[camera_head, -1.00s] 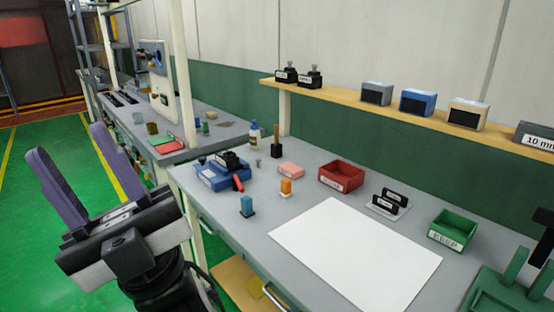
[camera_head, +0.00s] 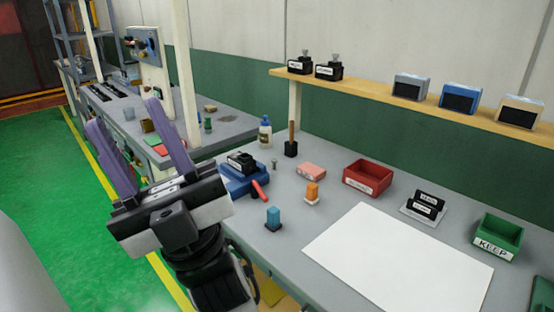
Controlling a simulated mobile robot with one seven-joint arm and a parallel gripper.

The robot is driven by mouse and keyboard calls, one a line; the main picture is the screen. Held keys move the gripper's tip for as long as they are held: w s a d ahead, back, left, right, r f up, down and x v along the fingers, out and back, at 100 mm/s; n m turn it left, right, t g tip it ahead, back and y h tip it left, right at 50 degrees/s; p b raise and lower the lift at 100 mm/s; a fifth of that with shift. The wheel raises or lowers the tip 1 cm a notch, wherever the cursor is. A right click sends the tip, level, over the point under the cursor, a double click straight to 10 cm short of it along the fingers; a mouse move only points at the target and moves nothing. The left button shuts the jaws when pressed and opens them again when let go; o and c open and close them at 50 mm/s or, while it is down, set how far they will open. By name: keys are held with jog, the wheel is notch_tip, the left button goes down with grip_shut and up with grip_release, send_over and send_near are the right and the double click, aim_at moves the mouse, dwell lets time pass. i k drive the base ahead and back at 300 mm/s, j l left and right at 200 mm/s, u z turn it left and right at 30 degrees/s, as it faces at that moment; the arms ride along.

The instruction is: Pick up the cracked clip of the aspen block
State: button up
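My gripper (camera_head: 124,114) is at the left, its two purple fingers raised and apart with nothing between them. It is in front of the bench's left end, apart from everything on it. Small black blocks with white labels, too small to read, are in several places. Two stand on the wooden shelf, a left one (camera_head: 300,65) and a right one (camera_head: 328,70), each with a small grey piece on top. Another black block (camera_head: 241,161) sits on a blue base (camera_head: 236,182). I cannot tell which is the aspen block, and no cracked clip can be made out.
The grey bench (camera_head: 262,262) holds a white sheet (camera_head: 400,262), a red bin (camera_head: 368,178), a green KEEP bin (camera_head: 497,238) and a stand with black plates (camera_head: 425,203). A blue-topped piece (camera_head: 273,218) and an orange-topped piece (camera_head: 312,193) stand near the front. Green floor is clear at left.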

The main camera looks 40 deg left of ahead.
aim_at(275, 160)
jog(key=j+z, duration=0.15)
jog(key=j, duration=0.9)
jog(key=j+z, duration=0.15)
jog(key=j, duration=1.55)
jog(key=k+j, duration=0.1)
jog(key=j, duration=0.55)
jog(key=k+j, duration=0.1)
jog(key=j, duration=0.6)
jog(key=i+j, duration=0.15)
jog(key=i, duration=0.85)
